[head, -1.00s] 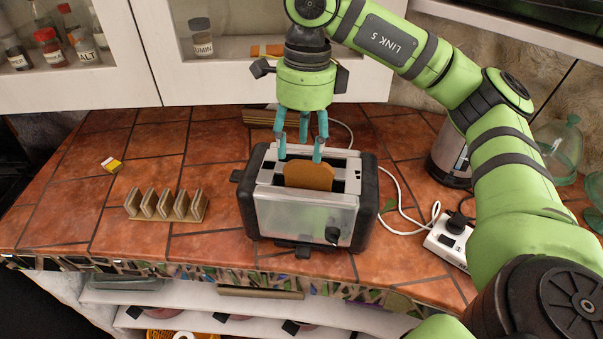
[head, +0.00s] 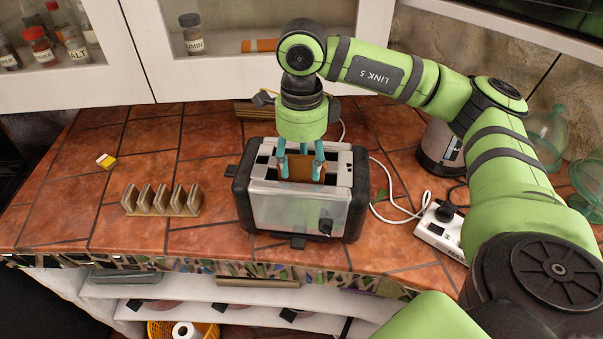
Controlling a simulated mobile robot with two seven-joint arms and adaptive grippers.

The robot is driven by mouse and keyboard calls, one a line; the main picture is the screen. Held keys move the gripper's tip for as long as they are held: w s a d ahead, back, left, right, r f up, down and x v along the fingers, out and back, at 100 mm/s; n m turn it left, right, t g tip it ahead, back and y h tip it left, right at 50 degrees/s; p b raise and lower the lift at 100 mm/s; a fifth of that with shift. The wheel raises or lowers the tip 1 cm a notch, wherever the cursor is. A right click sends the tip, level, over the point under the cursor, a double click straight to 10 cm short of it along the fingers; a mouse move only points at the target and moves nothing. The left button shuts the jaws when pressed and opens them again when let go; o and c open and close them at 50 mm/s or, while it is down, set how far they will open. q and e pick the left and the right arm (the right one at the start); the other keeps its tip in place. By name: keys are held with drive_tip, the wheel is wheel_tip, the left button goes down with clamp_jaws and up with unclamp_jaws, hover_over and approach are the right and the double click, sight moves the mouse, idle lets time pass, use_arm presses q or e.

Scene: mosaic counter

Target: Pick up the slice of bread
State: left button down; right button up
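The slice of bread (head: 302,169) is brown and stands upright in a slot of the silver and black toaster (head: 290,212), its upper part showing above the slot. My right gripper (head: 300,176) points straight down over the toaster. The gripper body hides the space just above the bread. My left gripper is not in view.
A power strip (head: 440,229) and white cable lie to the right. Cabinets with jars line the back. The tiles left of the toaster are mostly clear.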

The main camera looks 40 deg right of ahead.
drive_tip(key=c, duration=0.6)
